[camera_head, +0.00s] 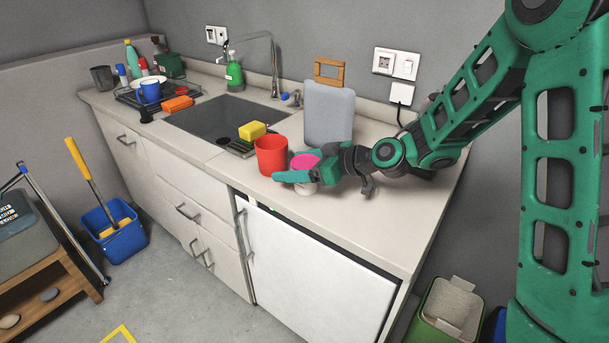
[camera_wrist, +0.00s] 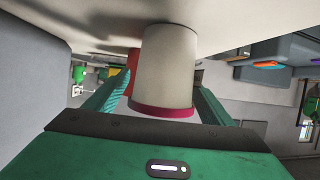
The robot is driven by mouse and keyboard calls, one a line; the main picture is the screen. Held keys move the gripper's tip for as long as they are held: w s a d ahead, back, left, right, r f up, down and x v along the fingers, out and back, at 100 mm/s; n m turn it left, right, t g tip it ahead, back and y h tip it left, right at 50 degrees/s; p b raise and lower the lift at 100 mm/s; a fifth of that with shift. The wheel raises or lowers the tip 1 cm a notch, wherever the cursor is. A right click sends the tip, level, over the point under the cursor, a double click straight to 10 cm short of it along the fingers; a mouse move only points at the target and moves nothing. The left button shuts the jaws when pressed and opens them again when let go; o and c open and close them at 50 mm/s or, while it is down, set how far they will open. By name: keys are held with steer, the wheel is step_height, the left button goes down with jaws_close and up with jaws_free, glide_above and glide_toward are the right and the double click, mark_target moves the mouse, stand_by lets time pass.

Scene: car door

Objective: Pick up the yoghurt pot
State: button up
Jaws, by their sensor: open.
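The yoghurt pot has a pink lid (camera_head: 305,161) and a whitish body, and stands on the counter just right of a red cup (camera_head: 271,156). My gripper (camera_head: 298,174) is low over the counter, with its green fingers at the pot and hiding part of it. In the wrist view, which looks upside down, the pot (camera_wrist: 168,65) stands between the two open fingers (camera_wrist: 152,92), with no clear sign of grip. The red cup (camera_wrist: 132,65) shows behind it there.
A grey board (camera_head: 329,114) leans at the wall behind the pot. The sink (camera_head: 215,117), with a yellow sponge (camera_head: 252,131), lies to the left. A dish rack (camera_head: 157,94) stands farther left. The counter's front right (camera_head: 390,215) is clear.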

steer(key=c, duration=1.2)
steer(key=shift+r, duration=0.1)
